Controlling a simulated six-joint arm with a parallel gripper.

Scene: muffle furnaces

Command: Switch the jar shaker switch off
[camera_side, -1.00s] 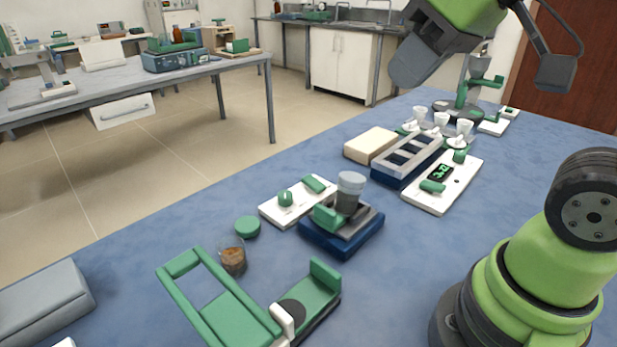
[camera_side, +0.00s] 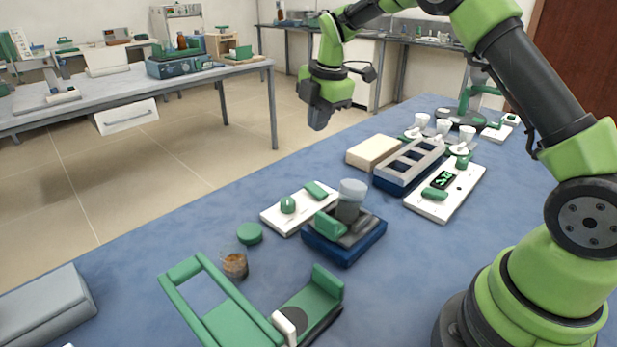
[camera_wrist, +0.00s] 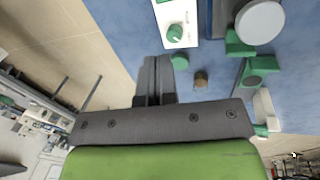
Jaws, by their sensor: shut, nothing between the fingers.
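The jar shaker (camera_side: 343,243) is a dark blue base with a green clamp and a grey-capped jar (camera_side: 350,198) standing on it. Beside it on the left lies a white control panel (camera_side: 273,215) with a round green knob (camera_side: 287,204) and a green rocker-like switch (camera_side: 315,190). I cannot tell the switch's position. My gripper (camera_side: 318,120) is shut and empty, in the air near the table's far edge, beyond and above the panel. In the wrist view, my shut fingers (camera_wrist: 154,82) point toward the panel (camera_wrist: 181,10), whose knob (camera_wrist: 175,33) shows; they are apart from it.
A green lid (camera_side: 249,233) and a small jar of brown material (camera_side: 234,264) lie in front of the panel. A green frame device (camera_side: 232,312) stands nearer. A cream block (camera_side: 372,152), a grey rack (camera_side: 410,165) and a second panel with a display (camera_side: 428,207) are to the right.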

